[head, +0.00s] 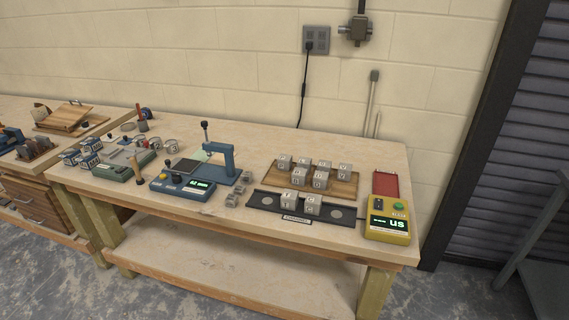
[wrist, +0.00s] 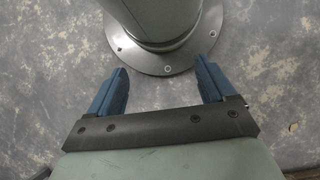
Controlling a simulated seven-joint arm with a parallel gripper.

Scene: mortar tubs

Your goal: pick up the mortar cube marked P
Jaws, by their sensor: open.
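Several grey mortar cubes stand in rows on a wooden board (head: 349,196) at the right of the workbench in the head view; one at its back right is a cube (head: 345,169). Two more cubes, a left one (head: 289,199) and a right one (head: 312,204), stand side by side on a black tray (head: 264,200) in front of the board. The cubes bear dark marks, too small for me to tell which is P. My gripper (wrist: 163,63) is open and empty in the wrist view, over the concrete floor beside my own base. It does not show in the head view.
A yellow meter (head: 391,230) with a red panel (head: 386,185) behind it stands at the bench's right end. A blue press (head: 220,160) and a blue display box (head: 181,188) stand left of the cubes. Tubs and tools crowd the left end.

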